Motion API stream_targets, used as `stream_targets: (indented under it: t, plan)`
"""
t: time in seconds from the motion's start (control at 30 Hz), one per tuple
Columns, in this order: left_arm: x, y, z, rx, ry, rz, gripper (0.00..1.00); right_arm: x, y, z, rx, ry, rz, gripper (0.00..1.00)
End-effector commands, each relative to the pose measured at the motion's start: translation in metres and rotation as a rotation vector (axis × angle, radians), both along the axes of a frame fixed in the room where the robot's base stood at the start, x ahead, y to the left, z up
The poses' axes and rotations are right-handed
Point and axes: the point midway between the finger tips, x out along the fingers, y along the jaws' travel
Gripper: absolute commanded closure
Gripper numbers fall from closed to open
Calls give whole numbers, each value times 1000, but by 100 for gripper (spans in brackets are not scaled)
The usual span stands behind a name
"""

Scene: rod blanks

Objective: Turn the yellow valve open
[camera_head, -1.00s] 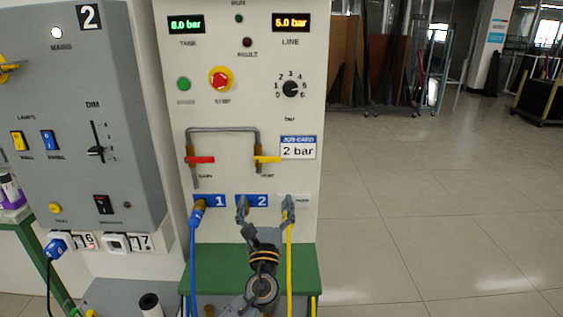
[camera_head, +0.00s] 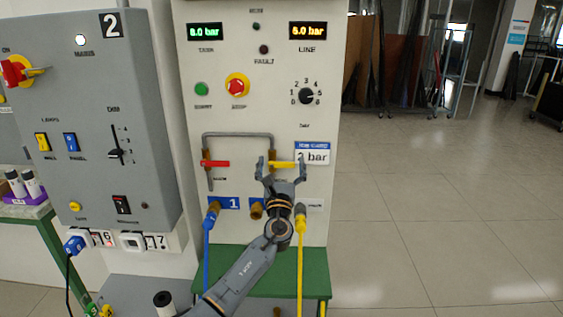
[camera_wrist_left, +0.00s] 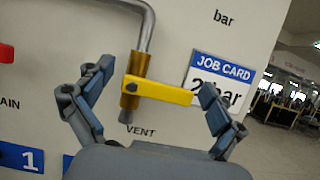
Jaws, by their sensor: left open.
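The yellow valve handle (camera_head: 284,164) sits on a brass body at the right end of a grey pipe on the panel, above the label VENT. In the left wrist view the yellow handle (camera_wrist_left: 158,90) lies level, pointing right from its brass body (camera_wrist_left: 134,82). My left gripper (camera_head: 281,164) is open in front of it. In the left wrist view one finger of my left gripper (camera_wrist_left: 155,92) stands left of the valve and the other near the handle's right end; I cannot tell whether they touch it. My right gripper is not in view.
A red valve handle (camera_head: 215,163) sits at the pipe's left end. The job card (camera_head: 312,153) is right of the yellow handle. Blue hose (camera_head: 208,240) and yellow hose (camera_head: 300,255) hang below. A green ledge (camera_head: 312,268) juts out underneath.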

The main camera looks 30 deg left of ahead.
Motion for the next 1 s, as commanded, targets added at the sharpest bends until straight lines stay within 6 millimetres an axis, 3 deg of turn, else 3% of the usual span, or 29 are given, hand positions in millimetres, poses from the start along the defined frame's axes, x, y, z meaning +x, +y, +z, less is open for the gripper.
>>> stream_targets:
  t: [0.23,0.5,0.53,1.0]
  plan:
    - [1,0,0,0,0,-1,6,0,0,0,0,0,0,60]
    - [1,0,0,0,0,-1,59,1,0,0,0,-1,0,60]
    - [1,0,0,0,0,-1,61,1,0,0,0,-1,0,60]
    - [0,1,2,-94,-59,-1,61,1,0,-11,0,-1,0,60]
